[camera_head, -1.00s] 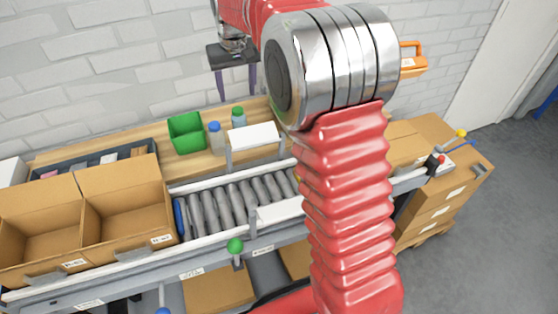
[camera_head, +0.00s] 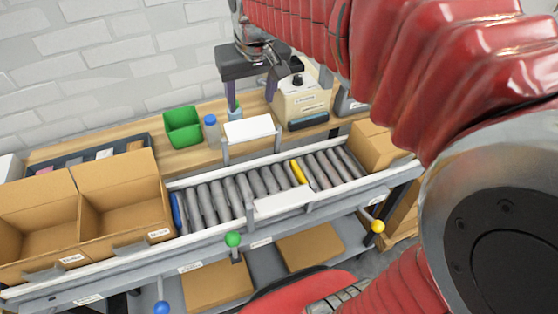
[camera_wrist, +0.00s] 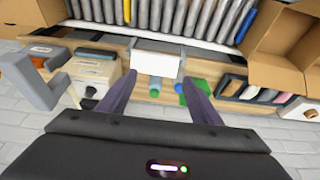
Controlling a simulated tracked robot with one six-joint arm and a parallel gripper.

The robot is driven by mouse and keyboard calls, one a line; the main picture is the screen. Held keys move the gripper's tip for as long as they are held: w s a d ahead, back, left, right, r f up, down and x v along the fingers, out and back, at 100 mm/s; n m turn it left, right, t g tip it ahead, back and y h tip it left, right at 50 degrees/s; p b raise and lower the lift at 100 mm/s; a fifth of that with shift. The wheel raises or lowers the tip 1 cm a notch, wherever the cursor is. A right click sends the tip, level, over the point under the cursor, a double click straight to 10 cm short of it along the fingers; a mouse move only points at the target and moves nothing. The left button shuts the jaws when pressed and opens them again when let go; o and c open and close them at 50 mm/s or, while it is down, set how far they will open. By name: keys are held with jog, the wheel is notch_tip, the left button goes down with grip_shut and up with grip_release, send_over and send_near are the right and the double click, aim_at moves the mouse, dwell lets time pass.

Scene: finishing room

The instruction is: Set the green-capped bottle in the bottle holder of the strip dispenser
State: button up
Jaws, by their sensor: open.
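The green-capped bottle (camera_head: 238,107) stands on the wooden shelf at the back, partly hidden by one finger of my gripper (camera_head: 251,103) in the head view. My gripper is open and empty, above and close to the bottle. In the wrist view the green-capped bottle (camera_wrist: 155,88) shows between my spread fingers. A beige machine with a black knob (camera_head: 302,98), which looks like the strip dispenser, stands right of the gripper; it also shows at the left of the wrist view (camera_wrist: 92,72). I cannot clearly make out its bottle holder.
A blue-capped bottle (camera_head: 211,131) stands left of the green-capped one, beside a green bin (camera_head: 183,132). A white panel (camera_head: 249,130) stands in front of the bottles. The roller conveyor (camera_head: 225,193) runs along the front, with open cardboard boxes (camera_head: 125,205) at left.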

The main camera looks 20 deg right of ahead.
jog(key=s+f+t, duration=0.1)
jog(key=s+f, duration=0.1)
jog(key=s, duration=0.7)
jog(key=s+f, duration=0.3)
jog(key=s, duration=0.6)
jog(key=shift+s+t, duration=0.15)
jog(key=shift+t, duration=0.25)
jog(key=shift+o, duration=0.3)
jog(key=w+r+n, duration=0.1)
jog(key=w+r, duration=0.2)
jog(key=w, duration=1.5)
jog(key=w+d+f+n, duration=0.1)
jog(key=w+f, duration=0.3)
jog(key=w, duration=0.4)
jog(key=w+f+g+y, duration=0.1)
jog(key=w+f, duration=0.3)
jog(key=w, duration=0.5)
jog(key=shift+w+d+n, duration=0.25)
jog(key=shift+d+n, duration=0.15)
